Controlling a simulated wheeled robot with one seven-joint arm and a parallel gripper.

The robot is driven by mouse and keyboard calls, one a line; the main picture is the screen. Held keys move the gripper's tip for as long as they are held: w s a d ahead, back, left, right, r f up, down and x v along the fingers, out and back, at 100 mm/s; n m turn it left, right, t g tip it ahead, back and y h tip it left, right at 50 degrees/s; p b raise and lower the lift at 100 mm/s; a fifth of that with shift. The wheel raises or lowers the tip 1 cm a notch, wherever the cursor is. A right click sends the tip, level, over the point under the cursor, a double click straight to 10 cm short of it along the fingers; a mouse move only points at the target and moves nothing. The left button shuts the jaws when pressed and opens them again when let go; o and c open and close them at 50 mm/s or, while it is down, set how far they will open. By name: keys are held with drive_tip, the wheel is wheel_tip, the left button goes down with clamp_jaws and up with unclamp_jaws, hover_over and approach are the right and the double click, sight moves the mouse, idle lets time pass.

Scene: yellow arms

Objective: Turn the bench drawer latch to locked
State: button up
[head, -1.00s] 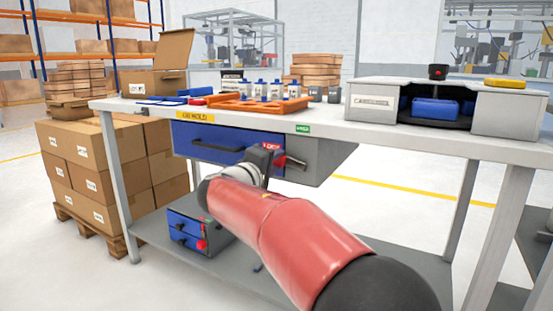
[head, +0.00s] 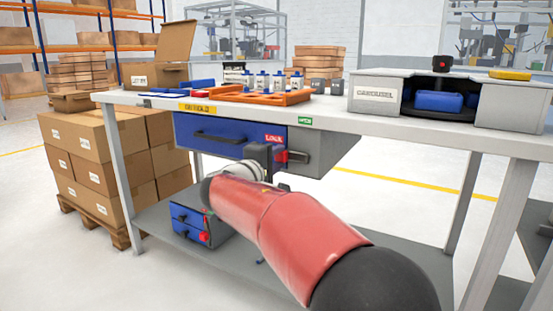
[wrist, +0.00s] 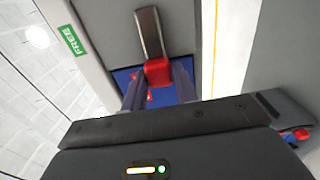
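The bench drawer has a blue front (head: 225,140) and a grey side, and hangs under the bench top. A red label reading LOCK (head: 274,139) is on its front near the right end. The latch (head: 297,157), a grey lever with a red end, is beside it; in the wrist view its red end (wrist: 158,72) and grey lever (wrist: 148,32) show. My gripper (head: 272,160) is at the latch, partly hidden by my arm in the head view. In the wrist view its two fingers (wrist: 158,88) close in on both sides of the red end.
A green FREE label (wrist: 73,40) is on the bench edge above the latch. The bench top (head: 330,112) carries an orange tray (head: 265,97) and a grey carousel unit (head: 375,95). A small blue drawer box (head: 190,222) stands on the lower shelf.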

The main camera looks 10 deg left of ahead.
drive_tip(key=o, duration=0.4)
drive_tip(key=v, duration=0.8)
drive_tip(key=shift+w, duration=0.1)
drive_tip(key=s+d+f+m+g+p, duration=0.1)
drive_tip(key=s+d+m+g+p, duration=0.25)
drive_tip(key=d, duration=0.85)
drive_tip(key=s+d+m+g+p, duration=0.25)
drive_tip(key=s+d+g, duration=0.25)
drive_tip(key=d, duration=0.8)
drive_tip(key=s+d+f+m+g+y+p, duration=0.1)
drive_tip(key=s+d+f+m+y, duration=0.1)
drive_tip(key=s, duration=0.5)
drive_tip(key=s+d+f+m+g+y+p, duration=0.1)
drive_tip(key=s+f+m+y+p, duration=0.1)
drive_tip(key=s, duration=0.5)
drive_tip(key=s+d+f+m+g+y+p, duration=0.1)
drive_tip(key=s+d+f+m+y+p, duration=0.1)
drive_tip(key=s+m, duration=0.2)
drive_tip(key=s, duration=0.3)
drive_tip(key=shift+d+f, duration=0.2)
drive_tip(key=shift+d, duration=0.1)
